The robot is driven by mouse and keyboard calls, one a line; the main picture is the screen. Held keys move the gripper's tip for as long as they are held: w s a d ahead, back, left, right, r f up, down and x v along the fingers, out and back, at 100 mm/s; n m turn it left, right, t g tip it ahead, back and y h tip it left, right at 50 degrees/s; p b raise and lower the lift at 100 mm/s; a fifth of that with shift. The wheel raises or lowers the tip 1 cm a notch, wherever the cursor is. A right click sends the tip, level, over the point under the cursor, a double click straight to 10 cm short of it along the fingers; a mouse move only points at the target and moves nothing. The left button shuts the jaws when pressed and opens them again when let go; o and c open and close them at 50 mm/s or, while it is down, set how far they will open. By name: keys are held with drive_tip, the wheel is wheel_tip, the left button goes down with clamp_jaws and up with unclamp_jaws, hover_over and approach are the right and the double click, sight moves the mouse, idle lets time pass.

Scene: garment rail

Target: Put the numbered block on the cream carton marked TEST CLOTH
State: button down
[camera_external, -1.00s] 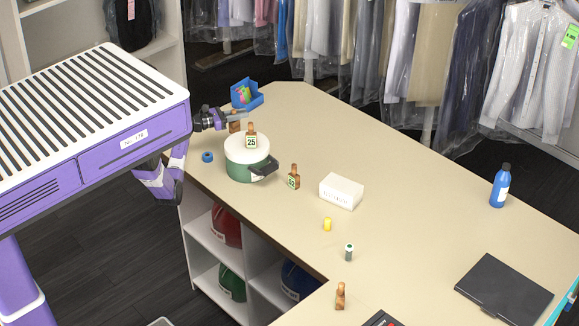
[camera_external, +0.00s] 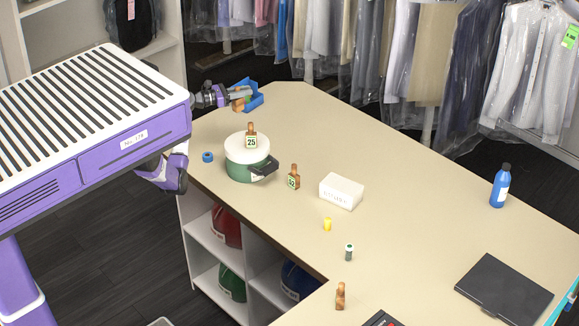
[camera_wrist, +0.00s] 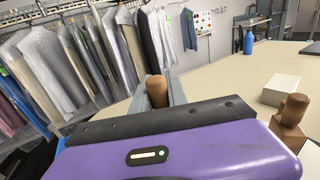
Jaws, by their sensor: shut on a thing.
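My gripper (camera_external: 240,94) is shut on a wooden block (camera_external: 240,104) with a rounded handle, above the far left end of the counter. In the wrist view the block's brown knob (camera_wrist: 157,91) shows between the fingers; any number on it is hidden. A wooden block marked 25 (camera_external: 251,138) stands on the white-lidded green tin (camera_external: 246,166). Another, apparently marked 52 (camera_external: 293,178), stands on the counter to the tin's right. The cream carton (camera_external: 341,191) lies right of that, its top bare and its lettering too small to read. It also shows in the wrist view (camera_wrist: 281,89).
A blue bin (camera_external: 256,98) is just behind the held block. A blue ring (camera_external: 207,157), yellow piece (camera_external: 327,224), small capped bottle (camera_external: 349,252), plain wooden piece (camera_external: 340,296), blue bottle (camera_external: 501,187) and black folder (camera_external: 504,289) are spread on the counter. Bagged garments hang behind.

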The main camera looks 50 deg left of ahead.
drive_tip(key=w+d+r+m+g+h, duration=0.2)
drive_tip(key=d, duration=1.6)
drive_tip(key=w+d+r+m+g+h, duration=0.1)
drive_tip(key=d+r+m+g+h, duration=0.15)
drive_tip(key=d, duration=1.55)
drive_tip(key=w+d+r+m+g+h, duration=0.1)
drive_tip(key=w+d+r+h, duration=0.15)
drive_tip(key=d, duration=1.55)
drive_tip(key=shift+n+t+y, duration=0.35)
drive_tip(key=shift+t+y, duration=0.1)
drive_tip(key=shift+y, duration=0.05)
drive_tip(key=f, duration=1.3)
drive_tip(key=a+f+b, duration=0.1)
drive_tip(key=f, duration=0.5)
drive_tip(key=shift+w+f, duration=0.15)
drive_tip(key=shift+w, duration=0.25)
drive_tip(key=shift+f, duration=0.15)
drive_tip(key=c, duration=1.3)
unclamp_jaws()
